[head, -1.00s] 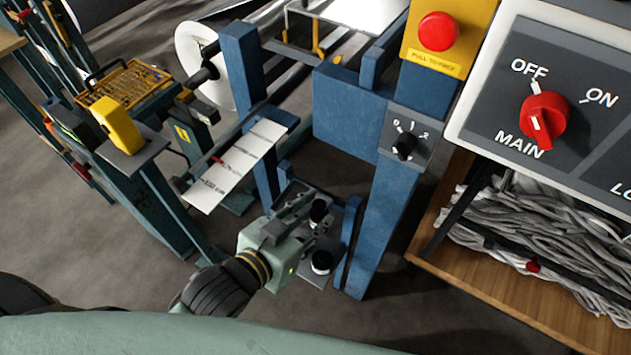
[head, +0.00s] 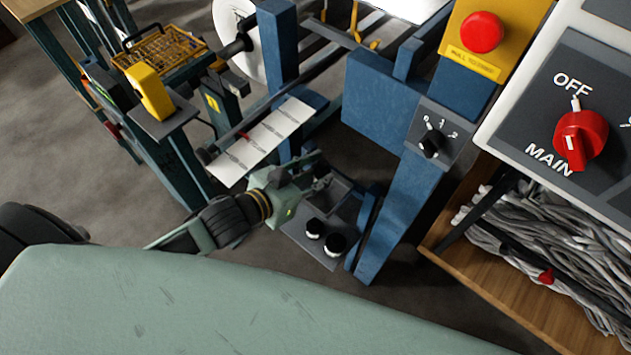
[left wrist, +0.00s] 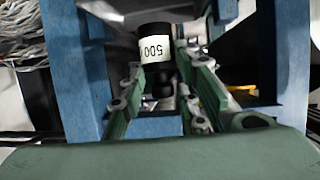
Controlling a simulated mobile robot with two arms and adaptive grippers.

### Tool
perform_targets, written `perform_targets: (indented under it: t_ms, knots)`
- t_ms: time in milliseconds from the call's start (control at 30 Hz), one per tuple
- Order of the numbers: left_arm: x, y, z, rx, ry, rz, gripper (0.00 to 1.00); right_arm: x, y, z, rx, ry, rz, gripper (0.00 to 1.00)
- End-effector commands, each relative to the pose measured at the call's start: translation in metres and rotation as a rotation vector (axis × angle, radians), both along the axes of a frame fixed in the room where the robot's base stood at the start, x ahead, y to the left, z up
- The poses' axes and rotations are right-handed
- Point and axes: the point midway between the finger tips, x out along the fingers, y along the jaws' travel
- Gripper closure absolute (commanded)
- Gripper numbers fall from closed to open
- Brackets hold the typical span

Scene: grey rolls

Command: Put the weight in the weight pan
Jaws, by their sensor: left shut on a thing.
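In the left wrist view a black cylindrical weight (left wrist: 155,28) with a white label reading 500, upside down in the picture, is at the tips of my left gripper (left wrist: 160,80). The green fingers are closed on its narrow black knob end. In the head view my left gripper (head: 312,174) is over the grey holder inside the blue frame; the held weight cannot be made out there. Two black weights with white bands, one (head: 315,228) beside the other (head: 335,244), stand on a grey plate (head: 300,238). I cannot tell which surface is the weight pan. My right gripper is not in view.
A blue post (head: 392,222) with a dial (head: 429,145) stands close right of the plate. A white printed strip (head: 262,143) runs behind my gripper. A wooden shelf (head: 485,265) with grey cords is at right. A control panel (head: 548,100) is at upper right.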

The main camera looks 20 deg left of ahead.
Motion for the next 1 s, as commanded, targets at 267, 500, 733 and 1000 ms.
perform_targets:
  t_ms: [267,500,733,1000]
  knots:
    - [0.000,0.000,-0.034,-0.002,-0.001,0.000,1.00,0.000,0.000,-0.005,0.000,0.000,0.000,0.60]
    - [0.000,-0.001,-0.037,-0.003,-0.004,-0.001,1.00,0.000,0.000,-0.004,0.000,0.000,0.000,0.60]
    - [-0.001,0.000,-0.042,0.000,0.002,0.000,0.66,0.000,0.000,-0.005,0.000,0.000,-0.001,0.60]
    - [-0.001,0.000,-0.042,0.000,0.002,0.000,0.51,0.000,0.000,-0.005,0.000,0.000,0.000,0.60]
